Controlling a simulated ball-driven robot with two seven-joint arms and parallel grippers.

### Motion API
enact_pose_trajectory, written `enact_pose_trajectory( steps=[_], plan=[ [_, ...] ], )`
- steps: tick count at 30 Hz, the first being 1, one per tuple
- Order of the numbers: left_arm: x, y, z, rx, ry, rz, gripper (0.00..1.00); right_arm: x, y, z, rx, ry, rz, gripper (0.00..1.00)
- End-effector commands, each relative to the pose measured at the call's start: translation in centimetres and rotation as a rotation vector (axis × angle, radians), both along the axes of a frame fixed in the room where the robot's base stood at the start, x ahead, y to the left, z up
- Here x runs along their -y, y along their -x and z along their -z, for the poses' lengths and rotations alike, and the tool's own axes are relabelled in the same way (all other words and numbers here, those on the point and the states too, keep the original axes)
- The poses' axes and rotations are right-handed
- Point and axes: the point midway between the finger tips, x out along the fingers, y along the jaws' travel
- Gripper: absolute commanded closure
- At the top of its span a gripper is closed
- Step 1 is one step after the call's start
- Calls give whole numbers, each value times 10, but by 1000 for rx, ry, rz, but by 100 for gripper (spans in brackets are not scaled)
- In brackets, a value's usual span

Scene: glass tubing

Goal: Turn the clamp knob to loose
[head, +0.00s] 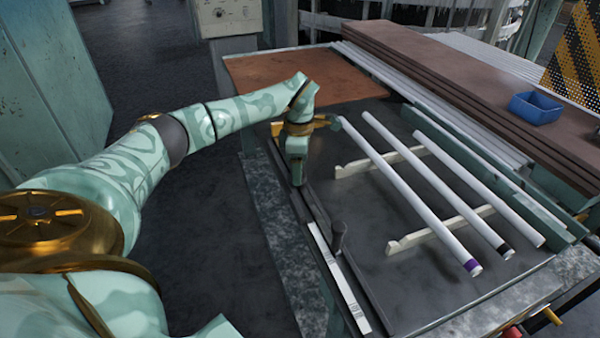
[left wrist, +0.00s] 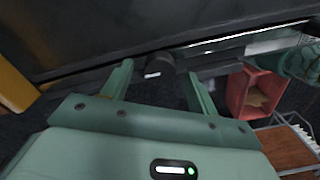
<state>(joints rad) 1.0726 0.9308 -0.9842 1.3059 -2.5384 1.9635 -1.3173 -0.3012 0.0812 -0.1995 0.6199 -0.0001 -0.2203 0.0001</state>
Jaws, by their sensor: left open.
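My left gripper (head: 297,178) is open and points down at the left edge of the bench. In the left wrist view its two fingers (left wrist: 160,78) stand apart with a dark round knob (left wrist: 160,64) between or just beyond their tips. I cannot tell whether they touch it. In the head view the gripper hides that spot. A dark upright handle (head: 338,234) stands farther along the bench edge, nearer to me, apart from the gripper. I cannot tell whether it belongs to the same clamp. My right gripper is not in view.
Several white tubes (head: 400,190) lie across two pale notched supports (head: 410,241) on the dark bench top. A white scale strip (head: 338,275) runs along the left edge. A blue bin (head: 535,107) sits on brown boards. A red bin (left wrist: 252,92) shows in the left wrist view.

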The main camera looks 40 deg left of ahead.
Motion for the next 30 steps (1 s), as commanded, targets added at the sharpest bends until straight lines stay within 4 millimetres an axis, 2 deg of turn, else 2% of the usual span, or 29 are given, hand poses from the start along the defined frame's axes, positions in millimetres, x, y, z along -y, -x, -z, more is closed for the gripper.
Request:
enact_pose_trajectory(
  steps=[1,4,13,14,18,19,30],
  plan=[
    [0,0,8,-2,1,-1,41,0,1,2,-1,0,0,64],
    [0,0,14,1,1,0,41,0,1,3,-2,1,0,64],
    [0,0,16,1,0,0,41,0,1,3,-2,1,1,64],
    [0,0,16,1,0,0,44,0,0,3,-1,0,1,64],
    [0,0,16,1,0,0,82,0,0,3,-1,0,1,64],
    [0,0,16,1,0,0,86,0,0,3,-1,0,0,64],
    [0,0,14,2,1,-45,85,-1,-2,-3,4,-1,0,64]
  ],
)
